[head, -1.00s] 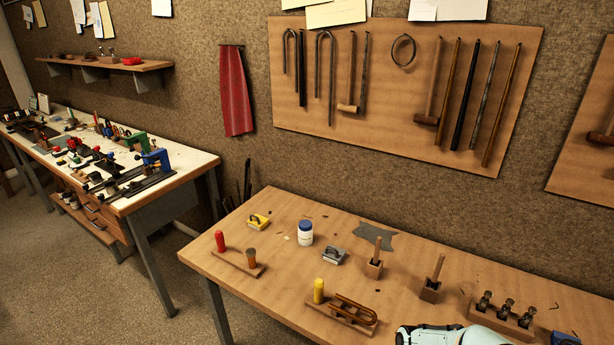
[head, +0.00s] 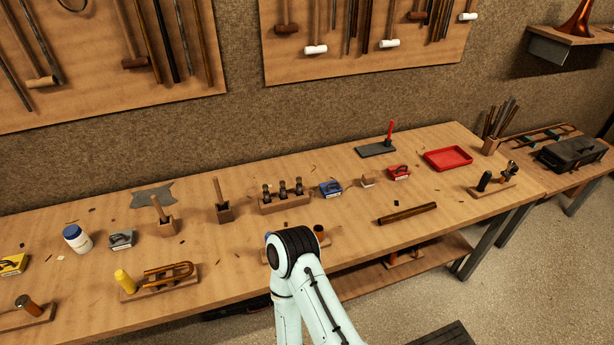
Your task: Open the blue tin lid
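A small blue tin (head: 330,189) with a pale label on its front and a dark shape on top stands on the wooden workbench (head: 350,222), just right of a wooden block with several dark fittings. It is too small to tell how its lid sits. A pale arm of mine with a black joint cap rises from the bottom middle, in front of the tin and apart from it in the picture. I cannot tell which arm it is. Neither gripper shows.
A red tin (head: 399,172), red tray (head: 447,159) and brown rod (head: 407,213) lie to the right. The fittings block (head: 284,203) is left of the blue tin. Grey tin (head: 122,239), yellow tin (head: 13,265) and white jar (head: 77,238) stand further left. Bare bench lies before the blue tin.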

